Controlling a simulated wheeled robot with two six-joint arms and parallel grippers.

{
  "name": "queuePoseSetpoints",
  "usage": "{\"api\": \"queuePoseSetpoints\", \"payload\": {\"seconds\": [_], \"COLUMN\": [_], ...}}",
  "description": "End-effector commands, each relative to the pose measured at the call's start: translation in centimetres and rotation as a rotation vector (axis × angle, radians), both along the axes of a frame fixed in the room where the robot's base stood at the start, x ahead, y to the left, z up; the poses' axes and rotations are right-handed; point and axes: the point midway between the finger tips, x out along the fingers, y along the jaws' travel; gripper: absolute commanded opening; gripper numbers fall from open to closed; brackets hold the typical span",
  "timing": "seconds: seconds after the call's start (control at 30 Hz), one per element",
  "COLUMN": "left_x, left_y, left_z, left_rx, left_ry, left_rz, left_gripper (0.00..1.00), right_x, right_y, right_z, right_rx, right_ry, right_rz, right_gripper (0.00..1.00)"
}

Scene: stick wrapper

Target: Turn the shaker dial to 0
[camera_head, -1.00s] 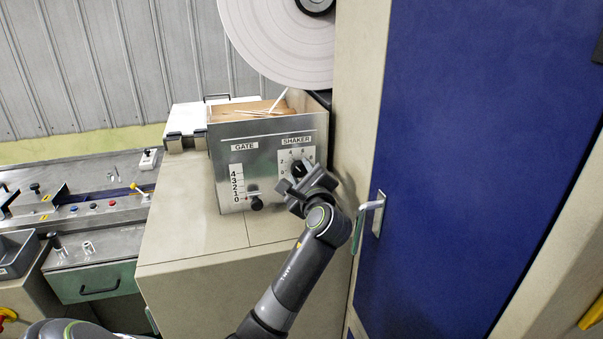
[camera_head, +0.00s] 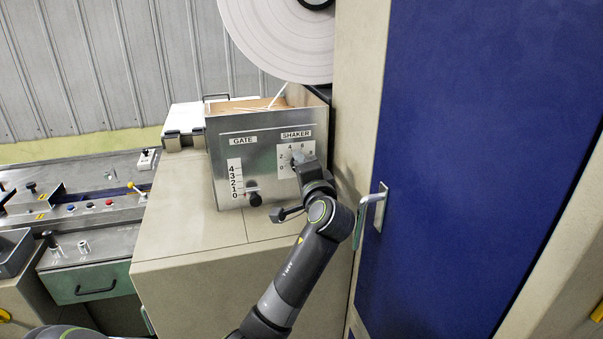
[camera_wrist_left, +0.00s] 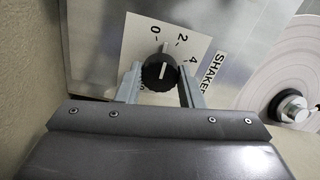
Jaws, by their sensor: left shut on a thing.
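The shaker dial (camera_wrist_left: 158,72) is a round black knob with a white line, seen in the left wrist view on a white scale plate (camera_wrist_left: 140,38). Its line points up in that view, between the 0 and 2 marks. My left gripper (camera_wrist_left: 160,82) has one finger on each side of the dial and is shut on it. In the head view my left gripper (camera_head: 300,166) is at the SHAKER scale (camera_head: 284,158) and mostly hides the dial. My right gripper is not in view.
The GATE scale (camera_head: 235,178) and its black knob (camera_head: 255,199) are left of the gripper on the same metal box (camera_head: 222,135). A blue door (camera_head: 470,150) with a handle (camera_head: 372,200) stands close on the right. A large white disc (camera_head: 275,45) hangs above.

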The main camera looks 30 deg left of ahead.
Motion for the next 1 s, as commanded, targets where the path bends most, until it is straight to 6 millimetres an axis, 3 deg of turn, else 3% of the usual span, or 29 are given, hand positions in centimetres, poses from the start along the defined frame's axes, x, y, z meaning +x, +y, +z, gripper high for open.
{"api": "queuePoseSetpoints", "payload": {"seconds": [0.43, 1.0], "left_x": [0.0, 0.0], "left_y": [0.0, 0.0], "left_z": [-0.2, -0.1], "left_rx": [-0.189, -0.237], "left_ry": [-0.219, -0.272], "left_rz": [0.001, 0.001], "left_gripper": [0.11, 0.11], "right_x": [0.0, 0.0], "right_y": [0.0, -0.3], "right_z": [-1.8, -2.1], "right_rx": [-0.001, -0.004], "right_ry": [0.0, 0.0], "right_rz": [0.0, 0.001], "right_gripper": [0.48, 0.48]}}
